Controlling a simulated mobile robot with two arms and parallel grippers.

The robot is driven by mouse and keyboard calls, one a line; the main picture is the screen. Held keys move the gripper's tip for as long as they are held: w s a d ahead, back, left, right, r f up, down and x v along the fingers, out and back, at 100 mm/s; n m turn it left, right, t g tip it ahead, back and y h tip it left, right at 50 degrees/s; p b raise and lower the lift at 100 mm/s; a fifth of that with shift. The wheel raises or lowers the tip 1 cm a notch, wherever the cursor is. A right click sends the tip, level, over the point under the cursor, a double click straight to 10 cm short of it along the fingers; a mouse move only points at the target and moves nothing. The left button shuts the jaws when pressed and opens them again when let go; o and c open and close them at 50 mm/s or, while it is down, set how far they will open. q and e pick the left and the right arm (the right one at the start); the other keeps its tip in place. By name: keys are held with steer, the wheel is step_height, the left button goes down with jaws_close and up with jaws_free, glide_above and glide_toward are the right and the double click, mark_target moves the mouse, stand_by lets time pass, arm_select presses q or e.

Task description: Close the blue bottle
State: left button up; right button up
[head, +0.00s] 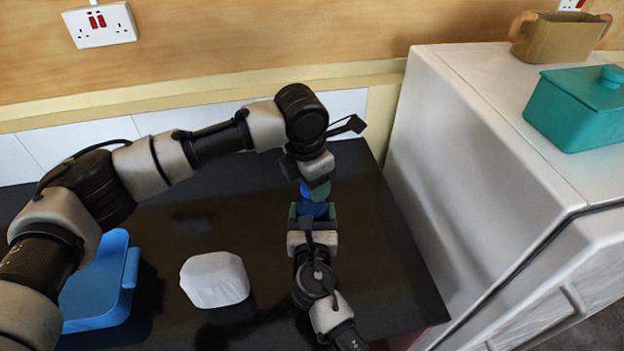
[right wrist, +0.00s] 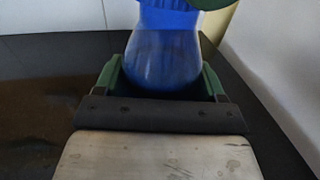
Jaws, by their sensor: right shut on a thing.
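The blue bottle (head: 313,209) stands upright near the right end of the black counter, mostly hidden between my two grippers. In the right wrist view its rounded blue body (right wrist: 163,58) sits between green fingers, with a ribbed blue part at the top edge. My right gripper (head: 313,213) comes from the front and is shut on the bottle body. My left gripper (head: 316,190) reaches down from above at the bottle's top. One of its green fingers shows beside the ribbed part in the wrist view. Whether it grips a cap is hidden.
A white rounded block (head: 214,279) and a blue container (head: 98,290) stand on the black counter (head: 210,225) to the left. A tall white appliance (head: 470,170) borders the counter on the right. On it are a teal lidded box (head: 575,108) and a tan two-handled pot (head: 558,38).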

arm_select(q)
steer(key=o, duration=0.9)
steer(key=shift+r, duration=0.1)
steer(key=shift+r, duration=2.15)
steer(key=shift+c, duration=0.3)
